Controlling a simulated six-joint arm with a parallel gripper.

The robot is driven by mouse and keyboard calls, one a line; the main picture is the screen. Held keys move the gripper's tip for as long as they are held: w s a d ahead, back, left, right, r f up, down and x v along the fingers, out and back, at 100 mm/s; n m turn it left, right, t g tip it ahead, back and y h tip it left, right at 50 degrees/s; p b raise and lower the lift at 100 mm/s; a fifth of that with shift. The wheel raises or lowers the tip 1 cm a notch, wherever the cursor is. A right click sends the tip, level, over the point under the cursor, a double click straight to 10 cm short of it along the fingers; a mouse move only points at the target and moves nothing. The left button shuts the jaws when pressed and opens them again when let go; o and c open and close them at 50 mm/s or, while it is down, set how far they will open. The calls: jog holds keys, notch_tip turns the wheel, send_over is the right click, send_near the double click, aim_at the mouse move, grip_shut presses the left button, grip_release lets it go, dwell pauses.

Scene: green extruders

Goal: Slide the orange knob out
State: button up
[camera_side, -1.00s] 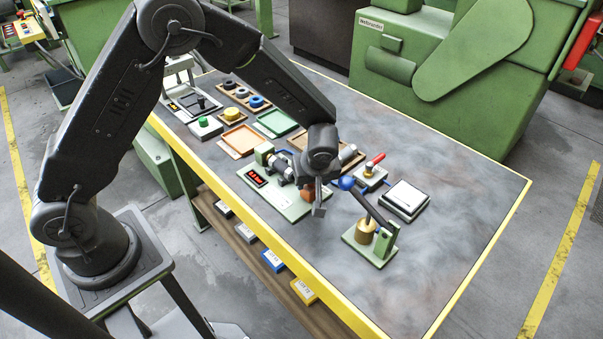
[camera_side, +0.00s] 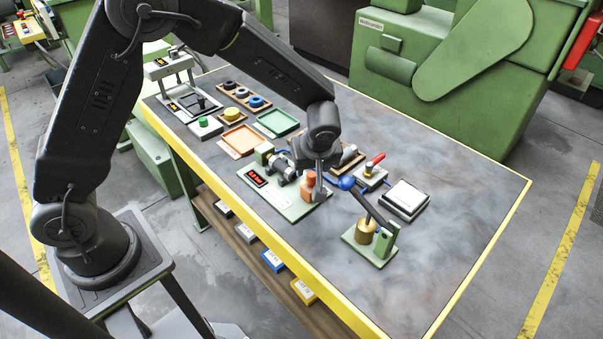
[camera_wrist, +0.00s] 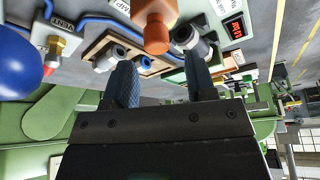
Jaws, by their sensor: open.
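The orange knob (camera_side: 308,184) is at the right end of the green baseplate (camera_side: 262,195) on the workbench. In the wrist view the knob (camera_wrist: 155,24) shows as an orange block with a narrower round end facing me. My gripper (camera_side: 320,192) is beside the knob and partly overlaps it in the side view. In the wrist view the two dark fingers of my gripper (camera_wrist: 160,70) are apart, with nothing between them. The knob lies beyond the fingertips, roughly in line with the gap.
A lever with a blue ball (camera_side: 346,183) stands close to my gripper on the right. A red-handled valve (camera_side: 372,168) and a white-topped box (camera_side: 405,198) are behind it. A red display (camera_side: 257,176) is left on the baseplate. The right bench end is clear.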

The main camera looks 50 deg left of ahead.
aim_at(310, 175)
jog(key=shift+r, duration=2)
jog(key=shift+s+a+r, duration=0.1)
jog(key=shift+s+r, duration=0.05)
jog(key=shift+r, duration=0.2)
jog(key=s+a+r+m+t+h, duration=0.1)
jog(key=s+a+r+m+h, duration=0.3)
jog(key=s+r, duration=0.6)
jog(key=s+r+m+t, duration=0.1)
jog(key=s+r+m, duration=0.1)
jog(key=s+m, duration=0.2)
jog(key=s+r+m+t, duration=0.1)
jog(key=s+r+m, duration=0.2)
jog(key=s, duration=0.6)
jog(key=shift+d+r+m, duration=0.15)
jog(key=shift+r+m, duration=0.05)
jog(key=shift+m, duration=0.3)
